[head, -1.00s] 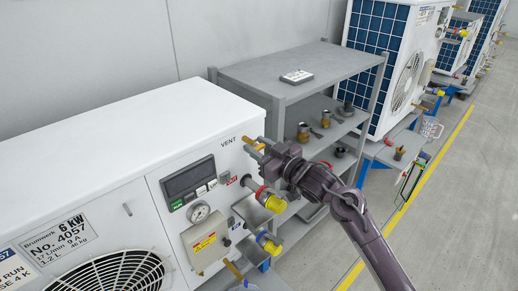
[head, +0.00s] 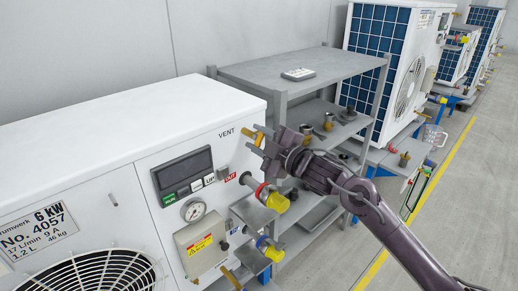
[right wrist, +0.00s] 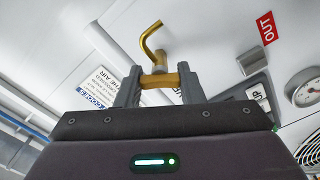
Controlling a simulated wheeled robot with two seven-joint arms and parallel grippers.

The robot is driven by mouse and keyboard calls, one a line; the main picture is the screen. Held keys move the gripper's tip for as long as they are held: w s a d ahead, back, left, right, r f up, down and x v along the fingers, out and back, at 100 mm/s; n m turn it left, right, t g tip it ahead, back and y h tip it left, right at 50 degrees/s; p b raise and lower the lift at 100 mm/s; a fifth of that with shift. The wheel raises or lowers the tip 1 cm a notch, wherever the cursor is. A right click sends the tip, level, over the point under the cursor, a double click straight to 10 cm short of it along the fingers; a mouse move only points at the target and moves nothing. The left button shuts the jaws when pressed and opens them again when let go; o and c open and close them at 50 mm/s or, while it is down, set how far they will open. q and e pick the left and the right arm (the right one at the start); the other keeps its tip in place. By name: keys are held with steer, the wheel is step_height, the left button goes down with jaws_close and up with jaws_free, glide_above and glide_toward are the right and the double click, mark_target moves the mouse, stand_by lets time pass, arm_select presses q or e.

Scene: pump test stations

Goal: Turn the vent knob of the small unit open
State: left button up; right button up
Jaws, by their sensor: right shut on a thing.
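The white unit (head: 130,110), labelled 6 kW and No. 4057, fills the left of the head view. Its brass vent knob (head: 258,138) sits beside the word VENT at the upper right of its front. In the right wrist view the knob's brass crossbar (right wrist: 164,80) lies between my fingers, with a bent brass spout (right wrist: 152,42) beyond it. My right gripper (head: 258,144) is shut on the knob; it also shows in the right wrist view (right wrist: 160,88). The fingers partly hide the knob in the head view. My left gripper is not in view.
Below the gripper are a yellow-capped outlet (head: 277,201) and a lower yellow-capped port (head: 272,252). A gauge (head: 193,210) and display (head: 183,172) are to their left. A grey shelf (head: 300,72) with fittings stands behind. Floor at right is clear.

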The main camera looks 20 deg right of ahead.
steer(key=n+b, duration=0.3)
steer(key=n, duration=0.1)
steer(key=shift+f+b, duration=0.3)
steer(key=shift+b, duration=0.05)
steer(key=shift+a+r+n+b, duration=0.1)
steer(key=shift+n+b, duration=0.6)
steer(key=shift+n, duration=0.3)
steer(key=o, duration=1)
